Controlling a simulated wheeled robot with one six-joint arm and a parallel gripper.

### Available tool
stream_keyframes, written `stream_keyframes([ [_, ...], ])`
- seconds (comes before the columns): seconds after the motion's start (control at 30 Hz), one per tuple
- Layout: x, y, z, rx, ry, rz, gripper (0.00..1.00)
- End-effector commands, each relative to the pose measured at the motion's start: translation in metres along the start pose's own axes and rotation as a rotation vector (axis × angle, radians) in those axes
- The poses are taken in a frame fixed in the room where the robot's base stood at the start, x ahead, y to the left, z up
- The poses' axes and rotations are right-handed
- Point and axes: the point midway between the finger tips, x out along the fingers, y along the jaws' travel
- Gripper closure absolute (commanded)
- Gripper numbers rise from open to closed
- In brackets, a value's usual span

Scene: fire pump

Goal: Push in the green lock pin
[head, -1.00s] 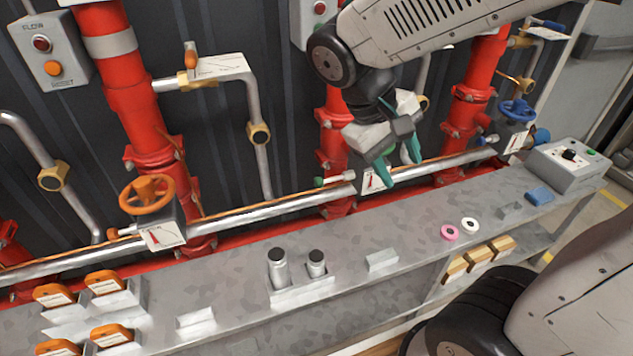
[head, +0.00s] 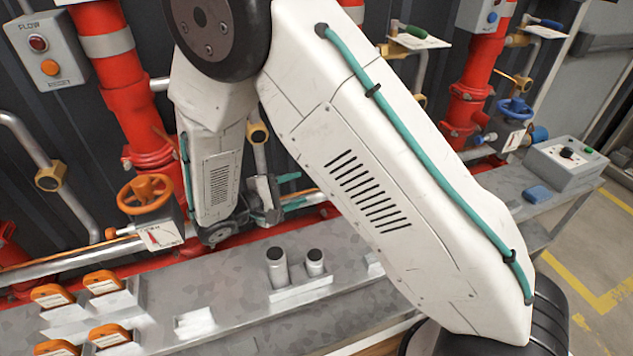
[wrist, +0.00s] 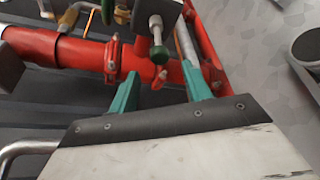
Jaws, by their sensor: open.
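The green lock pin (wrist: 159,54) shows in the wrist view as a round green knob on a pale shaft, in front of a red pipe. In the head view my arm hides it. My gripper (wrist: 161,72) has its two teal fingers apart and empty, with the knob just beyond and between the tips in the picture. I cannot tell the exact depth gap. In the head view my gripper (head: 291,190) points right, low in front of the pipes and above the back of the bench.
An orange handwheel (head: 146,194) and a gauge box (head: 162,233) stand left of my gripper. Two grey cylinders (head: 277,268) stand upright on the bench (head: 235,320) below it. Red pipes (wrist: 60,50) run close by. A blue handwheel (head: 514,109) is at the right.

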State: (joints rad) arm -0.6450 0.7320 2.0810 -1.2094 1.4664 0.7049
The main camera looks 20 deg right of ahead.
Motion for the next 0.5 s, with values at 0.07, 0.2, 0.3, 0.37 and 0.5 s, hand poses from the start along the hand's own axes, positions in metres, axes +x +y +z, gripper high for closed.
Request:
stream_keyframes([
  [0.07, 0.01, 0.0, 0.0, -0.001, -0.002, 0.001, 0.51],
  [0.2, 0.034, 0.0, 0.001, -0.001, -0.004, -0.002, 0.51],
  [0.3, 0.05, 0.0, 0.001, 0.0, -0.004, -0.002, 0.51],
  [0.37, 0.058, 0.0, 0.001, -0.001, -0.004, -0.002, 0.51],
  [0.5, 0.07, -0.001, 0.001, -0.002, -0.002, -0.002, 0.51],
])
